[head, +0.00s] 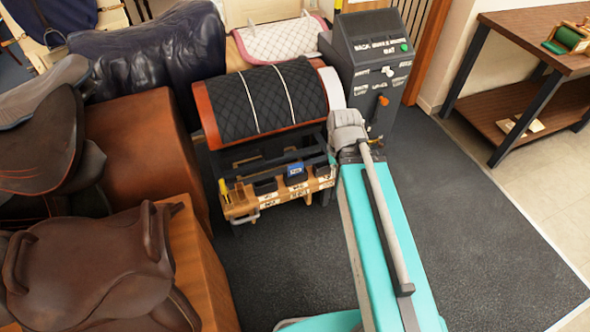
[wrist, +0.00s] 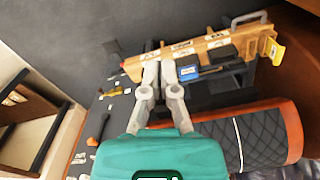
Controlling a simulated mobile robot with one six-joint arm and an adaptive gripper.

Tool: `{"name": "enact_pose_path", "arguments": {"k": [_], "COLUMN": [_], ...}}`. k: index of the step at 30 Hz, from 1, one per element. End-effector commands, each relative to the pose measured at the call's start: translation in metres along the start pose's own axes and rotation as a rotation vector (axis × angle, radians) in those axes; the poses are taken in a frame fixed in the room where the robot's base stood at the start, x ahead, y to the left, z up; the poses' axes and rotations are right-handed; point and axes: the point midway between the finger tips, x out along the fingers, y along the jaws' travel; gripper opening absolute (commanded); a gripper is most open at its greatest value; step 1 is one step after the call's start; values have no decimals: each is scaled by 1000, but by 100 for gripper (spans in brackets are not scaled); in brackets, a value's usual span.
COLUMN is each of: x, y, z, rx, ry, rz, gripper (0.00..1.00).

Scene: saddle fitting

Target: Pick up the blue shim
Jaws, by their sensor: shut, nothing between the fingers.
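The blue shim (head: 296,172) sits in a wooden rack (head: 240,208) between dark blocks, below the quilted black pad. In the wrist view the blue shim (wrist: 188,72) shows just right of my fingertips, with the wooden rack (wrist: 205,46) behind. My gripper (wrist: 158,70) is shut and empty, its two grey fingers close together in front of the rack. I cannot tell if the fingers touch the rack. In the head view my arm reaches up beside the rack's right end, and the fingers cannot be made out.
Dark blocks (head: 265,186) flank the shim. A black quilted pad (head: 262,100) on a rounded stand is above the rack. A grey control box (head: 372,62) with knobs stands at right. Brown saddles (head: 90,262) fill the left. Dark floor (head: 480,210) is clear at right.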

Motion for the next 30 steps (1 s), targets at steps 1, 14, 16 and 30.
{"name": "enact_pose_path", "arguments": {"k": [1, 14, 16, 30], "x": [0, 0, 2, 55], "y": [0, 0, 0, -21], "z": [0, 0, -2, -83], "rx": [0, 1, 6, 348], "ry": [0, 0, 0, 0], "rz": [0, 0, 0, 0], "gripper": [0, 11, 24, 54]}}
